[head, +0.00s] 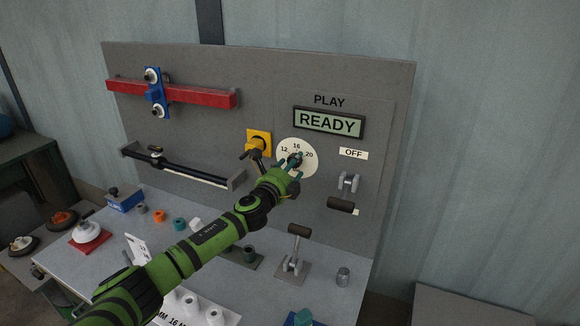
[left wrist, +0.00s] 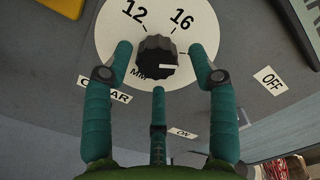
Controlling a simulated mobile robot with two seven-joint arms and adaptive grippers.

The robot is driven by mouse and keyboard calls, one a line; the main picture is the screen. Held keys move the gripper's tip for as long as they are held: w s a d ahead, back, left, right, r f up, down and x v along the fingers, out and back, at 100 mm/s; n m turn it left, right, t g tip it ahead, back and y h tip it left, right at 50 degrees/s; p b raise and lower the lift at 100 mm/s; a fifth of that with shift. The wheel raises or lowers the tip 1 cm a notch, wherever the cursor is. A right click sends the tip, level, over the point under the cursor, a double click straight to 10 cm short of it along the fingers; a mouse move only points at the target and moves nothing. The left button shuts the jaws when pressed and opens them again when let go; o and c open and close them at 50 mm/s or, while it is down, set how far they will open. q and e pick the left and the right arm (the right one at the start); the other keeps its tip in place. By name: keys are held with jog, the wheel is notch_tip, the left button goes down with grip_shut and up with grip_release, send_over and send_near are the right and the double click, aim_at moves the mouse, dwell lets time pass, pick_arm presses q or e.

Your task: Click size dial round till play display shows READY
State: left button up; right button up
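The PLAY display (head: 329,122) on the upright panel reads READY. The size dial is a white disc (head: 310,169) marked 12, 16 and 20, with a dark knob (left wrist: 157,58) at its centre. In the left wrist view the knob's white pointer line points right, towards the right finger; the 20 mark is hidden there. My left gripper (head: 294,163) is at the dial. Its teal fingers (left wrist: 160,50) stand open on both sides of the knob, with a gap showing on each side. My right gripper is not seen.
A yellow plate with a dark handle (head: 257,141) is just left of the dial. A lever (head: 345,190) and an OFF label (head: 354,153) are to its right. Another lever (head: 298,240), a metal cylinder (head: 343,277) and several small parts stand on the bench (head: 330,300).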

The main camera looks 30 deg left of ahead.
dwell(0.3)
pick_arm(q)
jog(key=s, duration=1.2)
jog(key=shift+d, duration=0.4)
